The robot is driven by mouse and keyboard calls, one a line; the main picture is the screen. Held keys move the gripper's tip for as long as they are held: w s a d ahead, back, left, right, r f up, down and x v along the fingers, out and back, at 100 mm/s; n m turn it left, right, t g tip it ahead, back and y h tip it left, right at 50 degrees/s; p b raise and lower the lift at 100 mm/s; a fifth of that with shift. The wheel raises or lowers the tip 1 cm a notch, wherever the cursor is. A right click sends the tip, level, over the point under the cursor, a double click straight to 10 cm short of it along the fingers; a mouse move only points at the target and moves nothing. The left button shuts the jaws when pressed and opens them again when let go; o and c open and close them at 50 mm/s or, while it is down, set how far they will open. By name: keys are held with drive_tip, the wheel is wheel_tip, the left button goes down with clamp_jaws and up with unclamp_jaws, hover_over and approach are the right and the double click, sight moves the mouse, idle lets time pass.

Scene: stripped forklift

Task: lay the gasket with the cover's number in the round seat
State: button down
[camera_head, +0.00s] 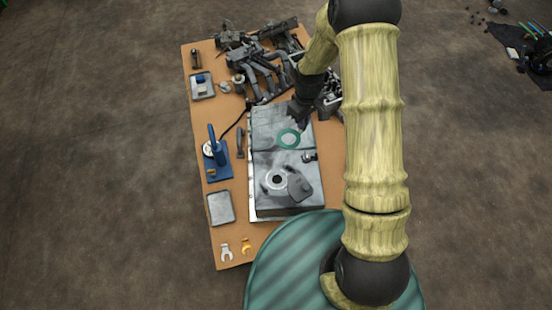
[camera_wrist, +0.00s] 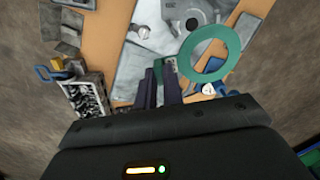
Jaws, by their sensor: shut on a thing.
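My gripper (camera_head: 299,118) is shut on a green ring gasket (camera_head: 280,139), above the grey metal housing (camera_head: 263,120) on the table. In the wrist view my fingers (camera_wrist: 161,76) are at the small tab of the gasket (camera_wrist: 187,60), and the ring extends to the right of them. Marks on the tab are too small to read. The round seat (camera_head: 269,181), a pale ring with a dark centre, is in the nearer part of the housing, apart from the gasket. A dark grey cover (camera_head: 301,187) sits beside it on the right; its marking is not clearly legible.
A blue hand press (camera_head: 218,155) and a grey tray (camera_head: 221,208) stand left of the housing. Two small wrenches lie at the near left corner. Dark machine parts (camera_head: 262,70) crowd the far end. A small fitting (camera_head: 309,157) sticks up at the housing's right.

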drive_tip(key=a+f+n+b, duration=0.4)
drive_tip(key=f+b, duration=0.3)
drive_tip(key=f, duration=0.2)
drive_tip(key=a+f+n+b, duration=0.4)
drive_tip(key=f+n+b, duration=0.2)
drive_tip(key=f+b, duration=0.2)
wheel_tip(320, 180, down, 2)
drive_tip(key=shift+w+a+f, duration=0.25)
drive_tip(key=shift+w+a, duration=0.05)
drive_tip(key=shift+a, duration=0.1)
drive_tip(key=shift+f+b, duration=0.1)
drive_tip(key=shift+b, duration=0.25)
wheel_tip(320, 180, down, 6)
drive_tip(key=b, duration=0.6)
drive_tip(key=shift+p, duration=1.05)
drive_tip(key=shift+f, duration=0.1)
idle(0.6)
drive_tip(key=shift+f, duration=0.4)
